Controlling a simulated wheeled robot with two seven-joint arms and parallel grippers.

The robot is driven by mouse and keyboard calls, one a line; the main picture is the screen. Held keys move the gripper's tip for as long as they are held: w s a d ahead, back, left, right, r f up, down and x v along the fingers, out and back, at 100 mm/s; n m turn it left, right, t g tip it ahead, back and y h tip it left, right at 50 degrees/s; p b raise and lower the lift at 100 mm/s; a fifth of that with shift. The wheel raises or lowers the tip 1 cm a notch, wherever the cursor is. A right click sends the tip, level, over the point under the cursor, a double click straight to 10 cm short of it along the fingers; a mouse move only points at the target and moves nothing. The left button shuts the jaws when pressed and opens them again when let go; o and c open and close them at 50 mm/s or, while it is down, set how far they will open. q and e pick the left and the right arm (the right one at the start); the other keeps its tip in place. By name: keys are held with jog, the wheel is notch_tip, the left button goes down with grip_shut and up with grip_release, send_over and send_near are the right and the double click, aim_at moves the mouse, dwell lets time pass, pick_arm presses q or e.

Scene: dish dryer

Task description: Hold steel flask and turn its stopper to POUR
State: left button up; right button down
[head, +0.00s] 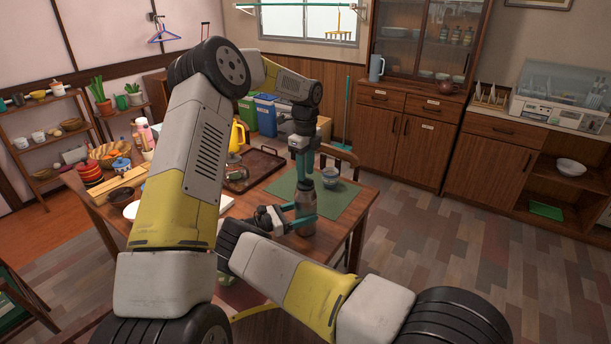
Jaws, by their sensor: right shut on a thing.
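The steel flask (306,199) stands upright near the right end of the wooden table, on or beside the green mat (343,202). My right gripper (302,217) comes in low from the left side and is shut on the flask's body. My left gripper (304,176) points straight down above the flask, with its fingers at the flask's top. The stopper is hidden by these fingers, so its setting and whether they touch it cannot be told.
A small bowl (329,177) stands on the mat close to the right of the flask. A brown tray (262,166), a yellow kettle (237,138) and a glass pot (236,174) stand to the left. A chair back (340,154) is behind the table.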

aim_at(305, 182)
pick_arm(q)
jog(key=shift+f, duration=1.1)
grip_shut()
